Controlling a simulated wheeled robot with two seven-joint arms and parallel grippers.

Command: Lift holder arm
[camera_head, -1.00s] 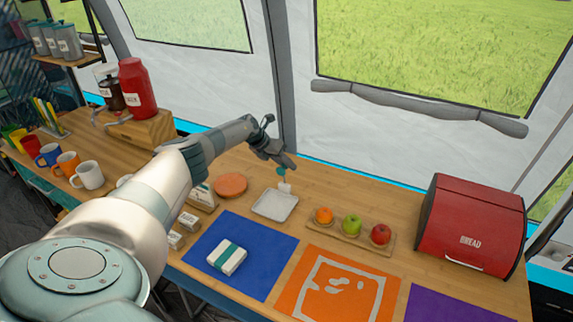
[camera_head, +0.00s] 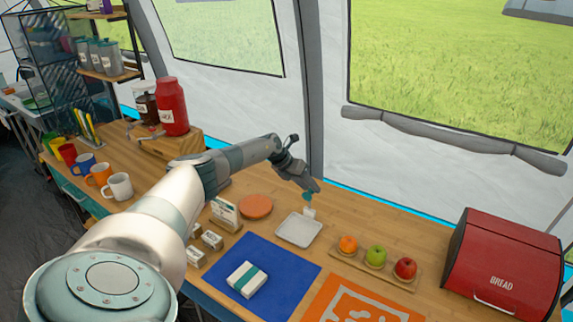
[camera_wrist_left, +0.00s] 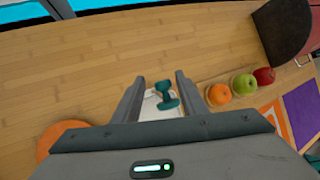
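A small holder with a white base (camera_head: 309,212) and a teal arm on top (camera_head: 307,197) stands at the back edge of the white square tray (camera_head: 299,231). My left gripper (camera_head: 314,187) is just above and behind the teal arm. In the left wrist view, the gripper (camera_wrist_left: 159,88) is open, with its two fingers apart. The teal arm (camera_wrist_left: 165,95) shows in the gap between them, with the white tray partly visible beyond. I cannot tell whether either finger touches it. My right gripper is not in view.
An orange disc (camera_head: 256,206) lies left of the tray. A wooden board with an orange (camera_head: 348,245), a green apple (camera_head: 376,255) and a red apple (camera_head: 405,268) lies to its right. A red bread box (camera_head: 503,262) stands farther right. A blue mat (camera_head: 262,277) lies in front.

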